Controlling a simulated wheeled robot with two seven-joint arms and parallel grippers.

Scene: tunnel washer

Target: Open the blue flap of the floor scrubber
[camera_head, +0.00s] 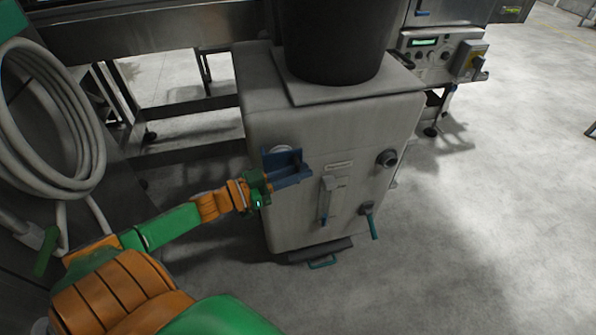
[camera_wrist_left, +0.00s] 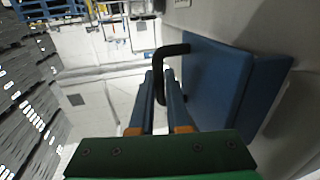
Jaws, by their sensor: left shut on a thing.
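The floor scrubber (camera_head: 335,150) is a pale grey box-shaped machine in the middle of the head view. Its blue flap (camera_head: 294,173) is on the upper left of the near face and seems to stand out from that face. A pale round part shows at its top edge. In the left wrist view, the flap (camera_wrist_left: 212,75) is a blue panel on the right with a black handle (camera_wrist_left: 172,50). My left gripper (camera_head: 262,187) is shut on this handle; its two fingers (camera_wrist_left: 160,88) are on either side of it. My right gripper is not in view.
A dark bin (camera_head: 335,40) stands on top of the scrubber. A grey lever (camera_head: 327,195), a teal-handled valve (camera_head: 370,220) and a round port (camera_head: 387,158) stick out from its near face. A coiled white hose (camera_head: 50,120) hangs at left. The floor at right is clear.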

